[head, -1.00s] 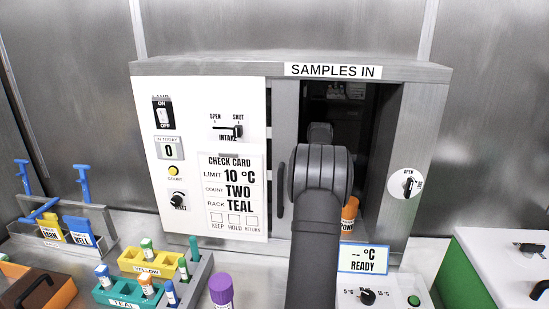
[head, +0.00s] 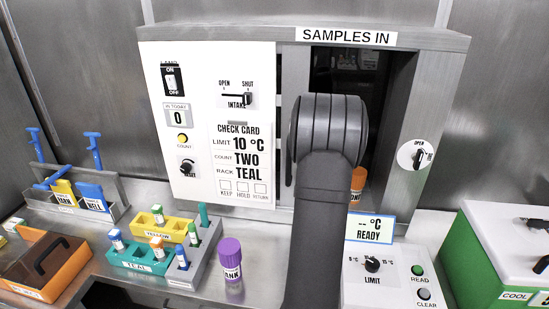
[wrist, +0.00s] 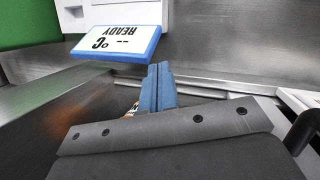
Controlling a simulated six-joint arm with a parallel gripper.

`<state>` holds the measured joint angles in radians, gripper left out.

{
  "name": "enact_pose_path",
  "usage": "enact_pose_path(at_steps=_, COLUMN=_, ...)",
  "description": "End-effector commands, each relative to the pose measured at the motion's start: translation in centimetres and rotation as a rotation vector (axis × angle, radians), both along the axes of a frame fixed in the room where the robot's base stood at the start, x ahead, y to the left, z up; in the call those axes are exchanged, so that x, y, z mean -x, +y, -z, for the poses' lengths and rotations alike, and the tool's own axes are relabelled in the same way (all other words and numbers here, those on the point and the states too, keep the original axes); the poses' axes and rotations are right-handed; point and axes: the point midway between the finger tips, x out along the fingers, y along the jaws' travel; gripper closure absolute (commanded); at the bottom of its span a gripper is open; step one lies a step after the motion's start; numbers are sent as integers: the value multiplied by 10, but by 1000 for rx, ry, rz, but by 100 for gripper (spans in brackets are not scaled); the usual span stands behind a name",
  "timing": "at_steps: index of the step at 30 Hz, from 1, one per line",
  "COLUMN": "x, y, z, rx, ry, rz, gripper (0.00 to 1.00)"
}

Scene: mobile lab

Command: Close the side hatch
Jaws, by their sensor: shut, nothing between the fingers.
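The grey sample cabinet (head: 300,40) has a dark, uncovered opening (head: 383,80) in its front right part. A grey panel (head: 292,75), which looks like the hatch, stands at the opening's left side. Its dark upright handle is partly hidden by my arm in the head view; a black handle (wrist: 301,131) shows at the right edge of the wrist view. A round dial marked OPEN (head: 417,155) sits on the frame right of the opening. My gripper (wrist: 158,72) has its blue fingers together and empty, inside the cabinet. In the head view my wrist hides the fingers.
An orange vial (head: 358,181) stands in the opening, right of my arm. A READY display (head: 369,228) is below it, above a limit panel (head: 385,283). Vial racks (head: 150,262) and a purple-capped tube (head: 231,268) stand at front left. A green box (head: 490,265) is at right.

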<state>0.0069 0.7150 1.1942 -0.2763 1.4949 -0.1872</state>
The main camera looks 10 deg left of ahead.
Motion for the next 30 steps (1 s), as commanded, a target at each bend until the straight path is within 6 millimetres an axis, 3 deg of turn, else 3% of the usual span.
enact_pose_path(at_steps=9, x=84, y=-17, z=6, rx=354, ry=-39, rz=381, gripper=100)
enact_pose_path(at_steps=14, x=117, y=-16, z=3, rx=583, ry=-130, rz=465, gripper=100)
enact_pose_path(at_steps=20, x=89, y=32, z=-17, rx=750, ry=-244, rz=208, gripper=100)
enact_pose_path(at_steps=23, x=74, y=68, z=-29, rx=838, ry=-320, rz=54, gripper=100)
enact_pose_path(at_steps=30, x=50, y=180, z=-69, rx=1036, ry=-562, rz=-309, gripper=100)
